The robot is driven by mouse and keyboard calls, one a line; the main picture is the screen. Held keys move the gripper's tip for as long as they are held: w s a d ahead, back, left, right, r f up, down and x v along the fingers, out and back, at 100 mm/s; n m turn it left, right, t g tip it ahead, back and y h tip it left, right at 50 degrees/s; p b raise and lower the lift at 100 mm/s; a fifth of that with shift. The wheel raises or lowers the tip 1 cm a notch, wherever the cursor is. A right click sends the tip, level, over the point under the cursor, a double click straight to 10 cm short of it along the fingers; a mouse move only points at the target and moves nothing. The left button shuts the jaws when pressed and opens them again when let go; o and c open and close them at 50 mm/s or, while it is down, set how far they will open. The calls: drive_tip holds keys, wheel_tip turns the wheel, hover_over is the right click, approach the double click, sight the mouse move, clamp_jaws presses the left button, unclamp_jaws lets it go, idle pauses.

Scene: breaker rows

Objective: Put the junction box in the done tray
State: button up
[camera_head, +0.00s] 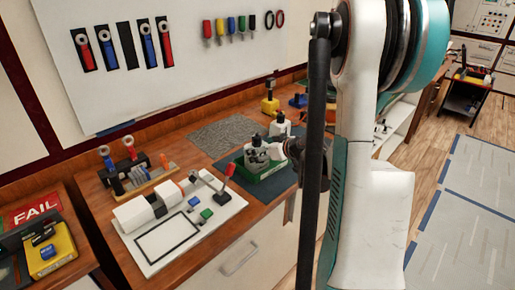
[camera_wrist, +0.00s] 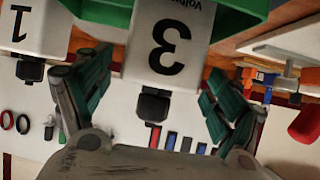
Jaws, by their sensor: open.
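In the wrist view, which looks upside down, a white box marked 3 (camera_wrist: 160,45) with a black connector lies between the fingers of my gripper (camera_wrist: 156,78). The fingers are open, with gaps at both sides of the box. A green tray (camera_wrist: 235,15) is around or beside this box. In the head view the green tray (camera_head: 266,172) stands on a dark blue mat, with a white box (camera_head: 256,153) in it. My gripper (camera_head: 287,150) is at its right, partly hidden by my arm. I cannot tell which thing is the junction box.
A second white box (camera_head: 280,126) stands behind the tray; a box marked 1 (camera_wrist: 30,28) shows in the wrist view. A white test fixture (camera_head: 180,215) with buttons lies at front left. A FAIL bin (camera_head: 38,208) is at far left. A grey mat (camera_head: 224,136) is clear.

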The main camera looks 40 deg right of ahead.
drive_tip(key=p+v, duration=0.2)
drive_tip(key=v, duration=0.7)
drive_tip(key=shift+s, duration=0.2)
drive_tip(key=shift+r, duration=0.15)
